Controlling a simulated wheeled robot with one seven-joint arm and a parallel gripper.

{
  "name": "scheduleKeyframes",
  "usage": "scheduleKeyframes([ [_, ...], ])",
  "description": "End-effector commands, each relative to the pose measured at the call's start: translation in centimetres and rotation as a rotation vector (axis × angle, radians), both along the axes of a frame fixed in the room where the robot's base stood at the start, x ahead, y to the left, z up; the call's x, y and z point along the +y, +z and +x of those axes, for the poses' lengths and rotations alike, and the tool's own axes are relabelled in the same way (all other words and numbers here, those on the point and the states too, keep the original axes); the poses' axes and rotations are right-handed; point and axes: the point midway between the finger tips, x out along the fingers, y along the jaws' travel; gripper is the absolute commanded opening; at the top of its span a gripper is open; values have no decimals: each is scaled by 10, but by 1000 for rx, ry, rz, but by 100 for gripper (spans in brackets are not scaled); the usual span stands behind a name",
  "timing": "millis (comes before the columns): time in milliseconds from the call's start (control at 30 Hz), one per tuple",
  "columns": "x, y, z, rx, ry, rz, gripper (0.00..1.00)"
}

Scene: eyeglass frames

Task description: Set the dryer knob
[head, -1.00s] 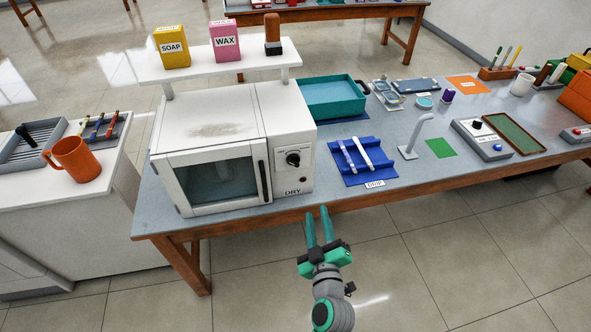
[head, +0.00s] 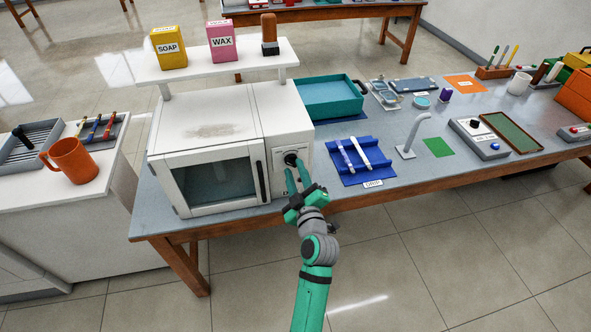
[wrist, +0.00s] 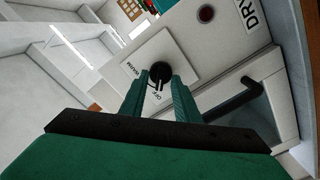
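The dryer (head: 205,140) is a white box with a dark glass door on the table's left end. Its black round knob (head: 291,159) is on the right front panel, above the DRY label. The knob (wrist: 161,72) shows between my fingertips in the wrist view, on a pale dial plate with OFF printed beneath it. My gripper (head: 297,170) is open, with one green finger on each side of the knob. Contact with the knob cannot be told. The fingers partly hide the dial plate and label.
A shelf (head: 220,60) with boxes stands above the dryer. A blue rack (head: 350,178) lies to its right.

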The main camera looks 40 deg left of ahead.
Motion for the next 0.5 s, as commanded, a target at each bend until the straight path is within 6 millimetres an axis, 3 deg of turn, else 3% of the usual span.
scheduleKeyframes([
  [133, 8, 0, 6, 0, 1, 0, 29],
  [433, 6, 0, 10, 0, -6, 1, 29],
  [467, 6, 0, 10, 0, -6, 1, 26],
  [500, 6, 0, 10, 0, -6, 1, 17],
])
